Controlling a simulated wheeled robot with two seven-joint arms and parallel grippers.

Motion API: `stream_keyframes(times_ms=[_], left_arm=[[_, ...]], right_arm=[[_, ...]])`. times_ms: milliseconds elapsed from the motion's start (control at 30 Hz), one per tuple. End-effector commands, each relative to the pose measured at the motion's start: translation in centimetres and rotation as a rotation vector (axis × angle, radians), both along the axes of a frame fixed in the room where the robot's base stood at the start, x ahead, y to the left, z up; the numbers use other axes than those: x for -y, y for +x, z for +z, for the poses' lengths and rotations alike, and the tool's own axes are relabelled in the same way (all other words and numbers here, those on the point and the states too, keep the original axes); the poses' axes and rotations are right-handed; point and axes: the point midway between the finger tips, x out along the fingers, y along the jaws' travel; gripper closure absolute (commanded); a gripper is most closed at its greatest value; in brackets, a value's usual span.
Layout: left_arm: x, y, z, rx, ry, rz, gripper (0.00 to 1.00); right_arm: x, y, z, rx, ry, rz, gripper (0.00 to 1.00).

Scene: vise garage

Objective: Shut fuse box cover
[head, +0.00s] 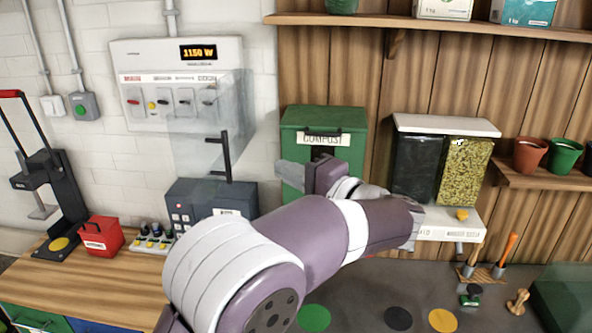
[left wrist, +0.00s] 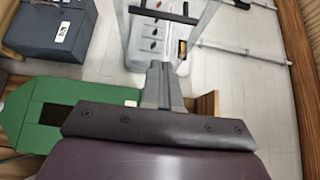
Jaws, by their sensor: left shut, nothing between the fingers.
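The fuse box (head: 150,60) is a white wall box at upper left, with a lit "1150 W" display and a row of switches. Its clear cover (head: 195,148) stands open, swung out from the box, and has a black bar handle (head: 225,157). In the left wrist view the cover's handle (left wrist: 165,14) shows at the top, beyond the fingertips. My left gripper (head: 284,172) is shut and empty, to the right of the cover in the head view and apart from it. Its closed fingers (left wrist: 160,75) point toward the fuse box in the left wrist view. My right gripper is not in view.
A green compost bin (head: 300,118) is behind my left gripper. A dark blue-grey box (head: 205,200) stands below the cover. A red box (head: 101,236) and a black stand (head: 62,190) are on the wooden bench at left. A two-part dispenser (head: 415,165) hangs at right.

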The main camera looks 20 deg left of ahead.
Motion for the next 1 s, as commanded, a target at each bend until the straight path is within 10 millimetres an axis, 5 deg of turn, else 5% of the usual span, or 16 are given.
stream_keyframes(times_ms=[233, 433, 1000], left_arm=[[-5.0, 1.9, 0.4, 0.002, -0.001, 0.003, 1.0], [-7.6, 0.7, 0.3, 0.002, -0.001, 0.0, 1.0], [-8.6, 0.5, 0.1, 0.003, -0.001, -0.007, 1.0]], right_arm=[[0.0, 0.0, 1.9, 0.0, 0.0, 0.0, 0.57], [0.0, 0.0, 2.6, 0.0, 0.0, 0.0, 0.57], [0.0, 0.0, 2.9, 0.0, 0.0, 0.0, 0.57]])
